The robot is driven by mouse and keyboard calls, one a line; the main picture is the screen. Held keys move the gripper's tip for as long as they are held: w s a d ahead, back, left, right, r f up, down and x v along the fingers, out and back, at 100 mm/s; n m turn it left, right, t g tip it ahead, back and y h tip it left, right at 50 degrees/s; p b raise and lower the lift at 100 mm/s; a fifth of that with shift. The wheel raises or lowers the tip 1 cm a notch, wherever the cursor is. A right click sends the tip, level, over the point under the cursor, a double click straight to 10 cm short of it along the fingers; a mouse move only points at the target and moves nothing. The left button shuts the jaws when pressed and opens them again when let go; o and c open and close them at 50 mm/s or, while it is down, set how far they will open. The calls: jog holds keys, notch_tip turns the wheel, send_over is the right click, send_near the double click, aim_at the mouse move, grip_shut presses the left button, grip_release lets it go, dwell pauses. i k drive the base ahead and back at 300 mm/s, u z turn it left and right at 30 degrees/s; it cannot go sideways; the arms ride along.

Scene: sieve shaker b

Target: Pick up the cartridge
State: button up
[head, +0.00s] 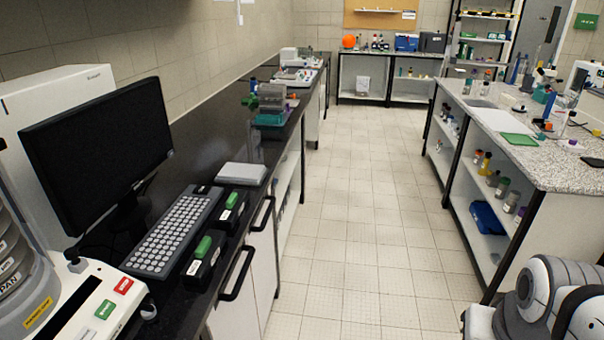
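Two small black blocks with green tops and white labels lie at the front edge of the dark counter, right of the keyboard. The nearer black block (203,262) is close to the sieve shaker's base, and the farther black block (230,207) is beside the white flat box. They may be cartridges; I cannot read their labels or tell which one is meant. My gripper is not in view. Only rounded white and grey links of my arm show at the bottom right, well apart from the blocks.
A sieve shaker (72,308), monitor (98,150) and keyboard (177,232) crowd the near counter. A white flat box (242,174) lies beyond the blocks. Cabinet handles jut out below the counter edge. The tiled aisle (350,220) is clear. A speckled bench (560,170) stands at right.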

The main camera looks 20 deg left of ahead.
aim_at(229, 213)
jog(key=u, duration=0.4)
jog(key=i, duration=1.4)
jog(key=u, duration=0.65)
jog(key=i, duration=0.3)
jog(key=u, duration=0.5)
jog(key=k, duration=0.8)
jog(key=u, duration=0.2)
jog(key=i, duration=0.8)
jog(key=z, duration=0.1)
